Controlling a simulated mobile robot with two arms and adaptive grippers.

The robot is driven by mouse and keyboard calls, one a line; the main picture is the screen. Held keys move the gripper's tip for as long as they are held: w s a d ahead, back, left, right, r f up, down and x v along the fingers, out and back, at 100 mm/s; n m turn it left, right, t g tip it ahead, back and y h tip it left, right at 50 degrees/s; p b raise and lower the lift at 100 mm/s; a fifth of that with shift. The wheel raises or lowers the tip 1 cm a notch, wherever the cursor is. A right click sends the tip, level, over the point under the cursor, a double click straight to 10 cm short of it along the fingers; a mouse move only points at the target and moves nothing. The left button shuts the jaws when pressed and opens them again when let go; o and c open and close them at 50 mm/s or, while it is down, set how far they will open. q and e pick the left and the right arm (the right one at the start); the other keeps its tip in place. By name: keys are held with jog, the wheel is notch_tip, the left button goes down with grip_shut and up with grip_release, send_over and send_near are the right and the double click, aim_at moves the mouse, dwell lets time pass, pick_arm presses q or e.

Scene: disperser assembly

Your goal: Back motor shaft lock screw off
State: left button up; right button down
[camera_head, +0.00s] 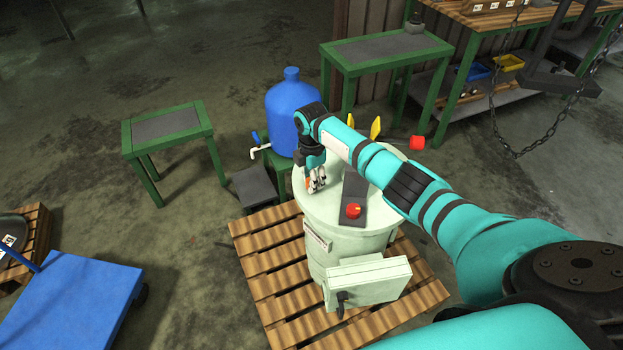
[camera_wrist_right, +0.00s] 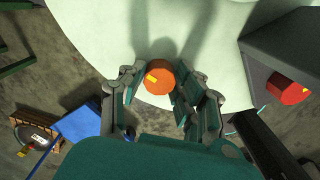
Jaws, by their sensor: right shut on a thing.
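The orange lock screw (camera_wrist_right: 157,78), a round head with a yellow mark, is at the rim of the pale green drum top in the right wrist view. My right gripper (camera_wrist_right: 158,92) has its fingers on both sides of it and is shut on it. In the head view my right gripper (camera_head: 316,186) points down at the left part of the top of the drum (camera_head: 345,240), with a little orange showing at its fingers. I cannot tell whether the screw is seated or lifted. My left gripper is not in view.
A dark block on the drum carries a red knob (camera_head: 353,211); yellow handles (camera_head: 375,127) stand behind. The drum is on a wooden pallet (camera_head: 262,290). A blue jug (camera_head: 290,118), green tables (camera_head: 168,124) and a blue cart (camera_head: 70,305) stand around. Floor shows between them.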

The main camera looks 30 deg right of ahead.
jog(key=c, duration=1)
grip_release()
jog(key=shift+o, duration=0.2)
notch_tip(320, 180, up, 12)
